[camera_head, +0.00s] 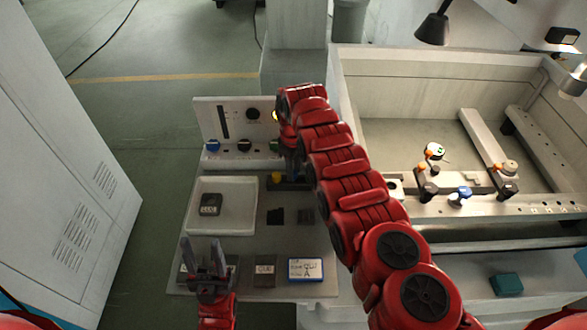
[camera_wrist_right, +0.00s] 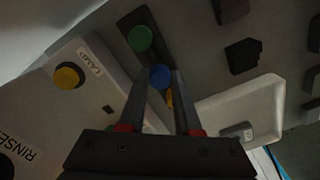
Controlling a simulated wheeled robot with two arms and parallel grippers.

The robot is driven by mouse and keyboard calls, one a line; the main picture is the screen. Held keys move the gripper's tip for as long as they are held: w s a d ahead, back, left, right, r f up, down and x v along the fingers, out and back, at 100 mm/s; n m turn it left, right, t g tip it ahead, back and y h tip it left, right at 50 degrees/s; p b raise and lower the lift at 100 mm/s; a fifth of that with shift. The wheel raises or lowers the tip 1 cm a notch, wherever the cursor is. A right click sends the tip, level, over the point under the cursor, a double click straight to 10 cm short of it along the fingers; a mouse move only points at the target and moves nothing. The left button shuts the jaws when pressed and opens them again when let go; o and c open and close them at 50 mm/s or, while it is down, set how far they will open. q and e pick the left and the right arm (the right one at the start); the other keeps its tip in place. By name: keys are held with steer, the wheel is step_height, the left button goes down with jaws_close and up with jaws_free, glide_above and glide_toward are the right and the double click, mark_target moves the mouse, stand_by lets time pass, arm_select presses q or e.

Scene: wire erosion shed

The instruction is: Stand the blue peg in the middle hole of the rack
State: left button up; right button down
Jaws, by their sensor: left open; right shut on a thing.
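The dark rack (camera_head: 297,186) lies flat on the grey work board, just in front of the control panel, partly hidden by my right arm. It also shows in the right wrist view (camera_wrist_right: 131,20). A green peg (camera_wrist_right: 140,39) stands toward one end of it and a yellow peg (camera_wrist_right: 169,99) toward the other. My right gripper (camera_head: 291,170) points down over the rack, shut on the blue peg (camera_wrist_right: 160,76), which appears between green and yellow. Whether its foot is in the middle hole is hidden. My left gripper (camera_head: 203,246) is open and empty at the board's front left.
A white tray (camera_head: 242,218) holding a dark labelled block (camera_head: 209,204) is left of the rack. Dark blocks and a blue-edged label box (camera_head: 305,269) lie on the board. The control panel (camera_head: 212,118) rises behind. A machine basin (camera_head: 394,80) stands right.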

steer(key=shift+f, duration=0.25)
steer(key=c, duration=0.5)
jaws_free()
steer(key=shift+r, duration=0.1)
steer(key=shift+r+p, duration=0.5)
steer(key=shift+r, duration=0.05)
step_height(320, 180, up, 5)
steer(key=p, duration=0.3)
steer(key=shift+f, duration=0.1)
step_height(320, 180, up, 11)
steer(key=shift+r, duration=0.2)
